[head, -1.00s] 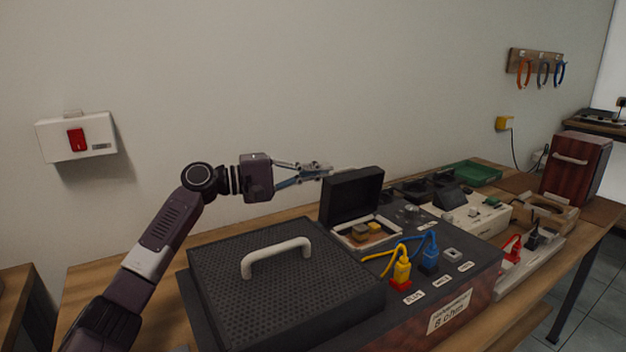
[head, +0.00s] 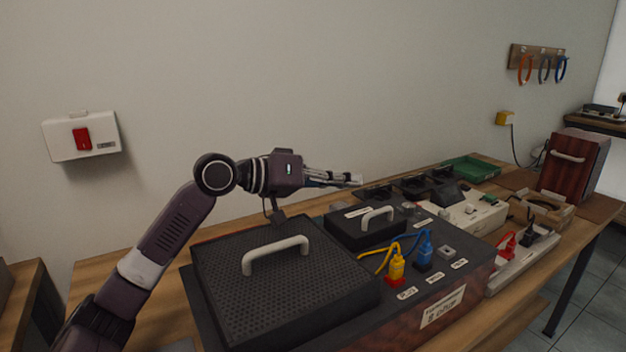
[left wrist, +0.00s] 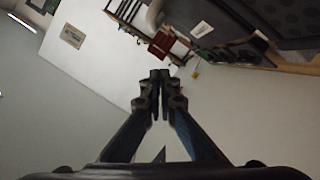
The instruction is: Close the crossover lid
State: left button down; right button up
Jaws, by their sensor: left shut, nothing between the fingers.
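The crossover lid (head: 350,232) is a small black lid with a pale handle (head: 378,217). In the head view it lies down flat over its compartment on the dark speaker cabinet (head: 330,312), and the inside of the compartment is hidden. My left gripper (head: 357,180) is shut and empty, above and behind the lid, apart from it as far as I can see. In the left wrist view the fingertips (left wrist: 159,75) meet with nothing between them. My right gripper is in neither view.
A large perforated black panel with a white handle (head: 276,252) lies left of the lid. Yellow (head: 397,266) and blue (head: 425,249) plugs with cables stand right in front of it. A white power strip (head: 515,263) and a green tray (head: 471,169) are farther right.

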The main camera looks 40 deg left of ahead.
pick_arm(q)
jog(key=shift+s+d+f+m+y, duration=0.2)
jog(key=shift+d+m, duration=0.1)
jog(key=shift+m, duration=0.2)
jog(key=shift+s+d+f+m+y, duration=0.1)
jog(key=shift+d+m+y, duration=0.15)
jog(key=shift+m, duration=0.25)
jog(key=shift+s+d+f+m+y, duration=0.15)
jog(key=shift+d+f+m+y, duration=0.15)
jog(key=shift+d+m, duration=0.25)
jog(key=shift+d, duration=0.1)
jog(key=shift+s, duration=0.1)
jog(key=v, duration=1.1)
jog(key=shift+s+a, duration=0.25)
jog(key=shift+s, duration=0.15)
jog(key=shift+f, duration=0.1)
